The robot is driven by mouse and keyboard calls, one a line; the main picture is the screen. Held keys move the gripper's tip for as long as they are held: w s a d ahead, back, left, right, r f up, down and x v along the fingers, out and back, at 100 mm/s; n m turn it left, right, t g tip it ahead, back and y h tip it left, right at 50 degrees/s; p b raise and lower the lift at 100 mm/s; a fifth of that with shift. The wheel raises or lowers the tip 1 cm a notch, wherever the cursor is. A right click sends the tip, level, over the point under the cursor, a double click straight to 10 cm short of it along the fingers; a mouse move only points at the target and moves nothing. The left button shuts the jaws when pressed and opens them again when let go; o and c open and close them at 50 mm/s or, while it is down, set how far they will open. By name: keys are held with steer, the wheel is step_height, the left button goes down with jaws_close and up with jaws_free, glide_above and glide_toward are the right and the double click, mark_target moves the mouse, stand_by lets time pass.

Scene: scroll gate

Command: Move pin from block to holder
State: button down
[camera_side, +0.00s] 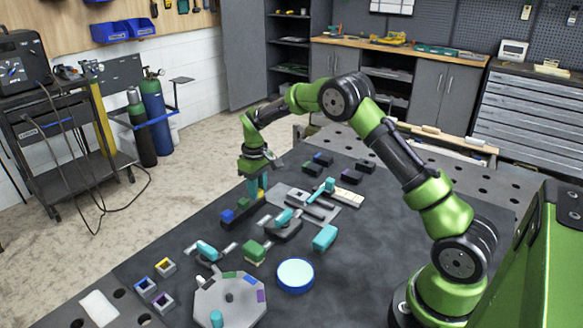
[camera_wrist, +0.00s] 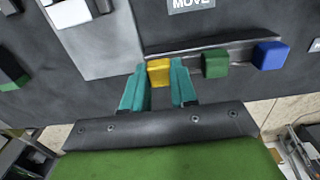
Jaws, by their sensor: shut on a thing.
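My gripper (camera_wrist: 159,85) has teal fingers, one on each side of a yellow pin (camera_wrist: 159,72), and is shut on it. The yellow pin is in line with a green pin (camera_wrist: 215,63) and a blue pin (camera_wrist: 271,55) along a dark block (camera_wrist: 205,44). Small square holders with coloured rims stand at front left: yellow (camera_side: 165,266), blue (camera_side: 145,287) and purple (camera_side: 162,302). I cannot tell whether the yellow pin is still seated.
A grey plate with cyan-handled parts (camera_side: 318,205) lies right of my gripper. A green block (camera_side: 254,252) and a cyan block (camera_side: 325,238) stand mid-table.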

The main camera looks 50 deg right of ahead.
steer(key=shift+c, duration=1.7)
jaws_free()
steer(key=shift+r, duration=3.5)
steer(key=shift+s+a+f+m, duration=0.3)
steer(key=shift+s+f+m, duration=0.35)
steer(key=shift+s, duration=0.15)
steer(key=s+a+r+m+t, duration=0.1)
steer(key=s+a+r, duration=0.3)
steer(key=s, duration=0.5)
steer(key=s+a+r+t+y, duration=0.1)
steer(key=s+a+r+t, duration=0.2)
steer(key=s+r, duration=0.3)
steer(key=s+a+r+m+t+y, duration=0.1)
steer(key=s+a+r+t, duration=0.2)
steer(key=s, duration=0.9)
step_height(320, 180, up, 3)
steer(key=shift+s+a+f+m, duration=0.2)
steer(key=shift+a+m, duration=0.15)
steer(key=shift+a, duration=0.75)
